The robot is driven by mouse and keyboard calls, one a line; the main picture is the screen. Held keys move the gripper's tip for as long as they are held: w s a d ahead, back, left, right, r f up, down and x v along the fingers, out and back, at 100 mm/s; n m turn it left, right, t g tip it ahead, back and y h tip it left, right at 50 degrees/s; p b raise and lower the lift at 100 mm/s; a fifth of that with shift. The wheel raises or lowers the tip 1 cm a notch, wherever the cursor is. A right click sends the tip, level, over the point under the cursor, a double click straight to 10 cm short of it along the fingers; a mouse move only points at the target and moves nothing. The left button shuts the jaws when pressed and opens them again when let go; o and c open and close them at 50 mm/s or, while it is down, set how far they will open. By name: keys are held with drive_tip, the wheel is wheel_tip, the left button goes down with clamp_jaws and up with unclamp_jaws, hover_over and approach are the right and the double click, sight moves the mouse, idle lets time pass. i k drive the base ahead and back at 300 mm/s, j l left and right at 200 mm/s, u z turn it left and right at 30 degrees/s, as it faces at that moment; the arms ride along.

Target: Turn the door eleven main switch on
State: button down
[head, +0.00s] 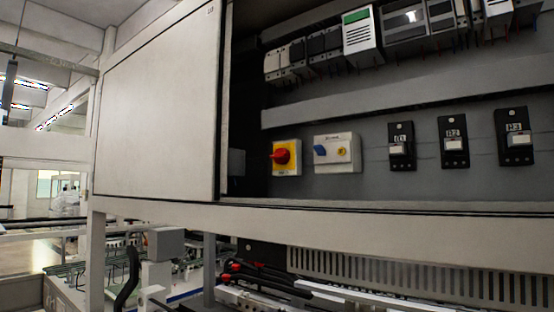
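The head view shows an open electrical cabinet with a red rotary switch on a yellow plate (285,155). I cannot tell which of these is the door eleven main switch, nor whether either is on or off. My gripper is not in view.
Three black breakers, the middle one (453,141) marked R2, sit to the right. A row of modules (362,32) runs above. A pale door panel (160,105) stands left of the opening. A cabinet ledge (370,220) runs below, above a slotted panel (420,280).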

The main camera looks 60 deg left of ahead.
sight(282, 156)
drive_tip(key=u, duration=2.2)
